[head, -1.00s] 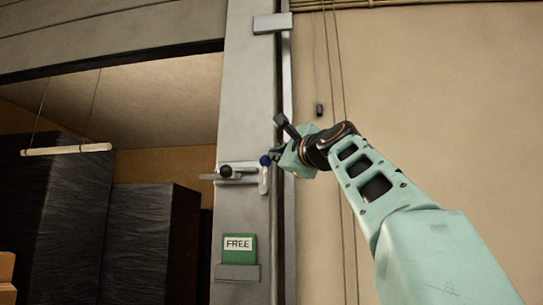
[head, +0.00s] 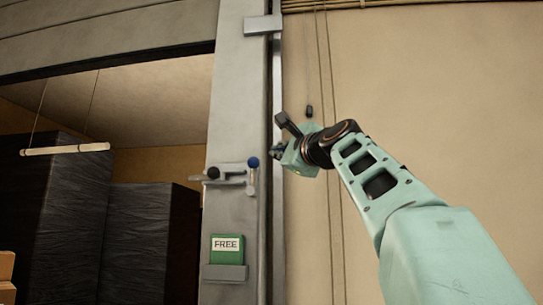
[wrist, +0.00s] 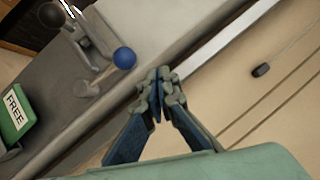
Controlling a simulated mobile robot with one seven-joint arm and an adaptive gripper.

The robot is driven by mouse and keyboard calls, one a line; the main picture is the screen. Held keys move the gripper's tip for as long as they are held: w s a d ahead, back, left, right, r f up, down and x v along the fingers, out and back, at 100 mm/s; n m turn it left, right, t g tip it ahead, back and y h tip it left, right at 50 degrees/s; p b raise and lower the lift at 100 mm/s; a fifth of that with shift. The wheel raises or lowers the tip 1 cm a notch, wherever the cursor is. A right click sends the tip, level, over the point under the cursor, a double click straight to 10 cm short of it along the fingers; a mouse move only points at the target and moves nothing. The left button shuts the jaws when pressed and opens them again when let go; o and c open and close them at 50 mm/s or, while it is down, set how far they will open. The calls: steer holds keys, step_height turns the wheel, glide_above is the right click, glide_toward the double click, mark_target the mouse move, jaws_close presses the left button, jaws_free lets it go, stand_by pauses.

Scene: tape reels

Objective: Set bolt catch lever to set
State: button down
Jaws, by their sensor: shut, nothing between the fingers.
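The bolt catch is a metal fitting (head: 231,171) on the grey post, with a short upright lever topped by a blue knob (head: 253,162). A black knob (head: 213,173) sits on the bolt to its left. The wrist view also shows the blue knob (wrist: 124,58) on its pale lever and the black knob (wrist: 52,14). My gripper (head: 275,151) is just right of the blue knob, apart from it. In the wrist view my gripper (wrist: 160,76) is shut and empty, its fingertips together right of the knob.
A green "FREE" sign (head: 227,248) sits in a holder below the bolt on the grey post (head: 232,110). Dark wrapped stacks (head: 150,240) stand in the opening at left. A small dark weight (head: 309,112) hangs by a cord on the beige wall at right.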

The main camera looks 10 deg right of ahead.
steer(key=s+d+b, duration=0.2)
steer(key=s, duration=0.8)
steer(key=shift+r+b, duration=0.35)
steer(key=shift+b, duration=0.05)
steer(key=shift+f, duration=0.1)
